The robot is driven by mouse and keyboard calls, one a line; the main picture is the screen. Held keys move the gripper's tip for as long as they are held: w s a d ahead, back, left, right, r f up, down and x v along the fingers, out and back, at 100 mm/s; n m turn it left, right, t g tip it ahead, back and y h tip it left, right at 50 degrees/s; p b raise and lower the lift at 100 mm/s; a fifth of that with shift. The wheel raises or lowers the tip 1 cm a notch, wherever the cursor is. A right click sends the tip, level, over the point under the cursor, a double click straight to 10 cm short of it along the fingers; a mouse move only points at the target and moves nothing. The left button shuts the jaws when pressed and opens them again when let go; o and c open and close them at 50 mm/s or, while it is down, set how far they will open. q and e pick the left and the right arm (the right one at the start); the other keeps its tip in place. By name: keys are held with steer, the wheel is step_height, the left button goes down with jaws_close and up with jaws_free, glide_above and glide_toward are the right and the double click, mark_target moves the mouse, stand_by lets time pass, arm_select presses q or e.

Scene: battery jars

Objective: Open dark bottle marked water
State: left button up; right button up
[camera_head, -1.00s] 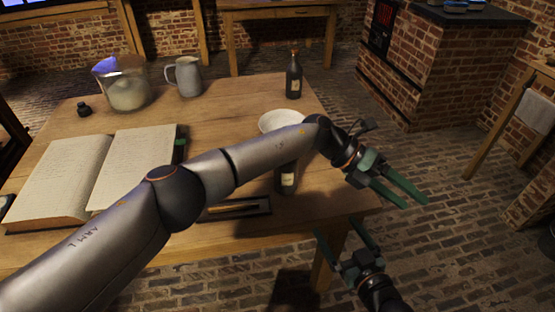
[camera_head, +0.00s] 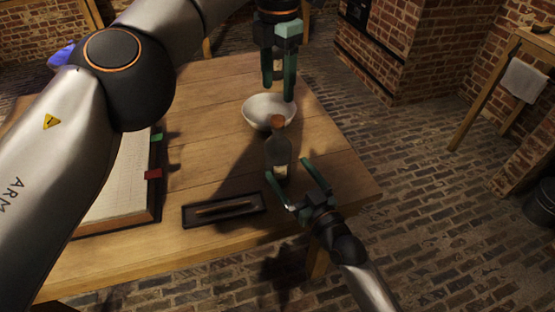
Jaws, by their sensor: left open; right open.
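A dark bottle (camera_head: 278,152) with a brown top stands upright near the table's right side, in front of the white bowl. Its label is too small to read. My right gripper (camera_head: 288,168) is open, its two green fingers reaching toward the lower part of this bottle, one on each side; I cannot tell whether they touch it. My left gripper (camera_head: 278,94) is open, pointing down over the far side of the bowl, above and behind the bottle's top. A second dark bottle farther back is mostly hidden behind my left gripper.
The white bowl (camera_head: 262,110) stands just behind the near bottle. A dark tray (camera_head: 222,211) with a thin stick lies in front, and an open book (camera_head: 118,192) lies to the left. The table (camera_head: 330,172) is bare to the bottle's right.

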mark_target(284, 164)
steer(key=x, duration=0.6)
jaws_close()
stand_by(0.8)
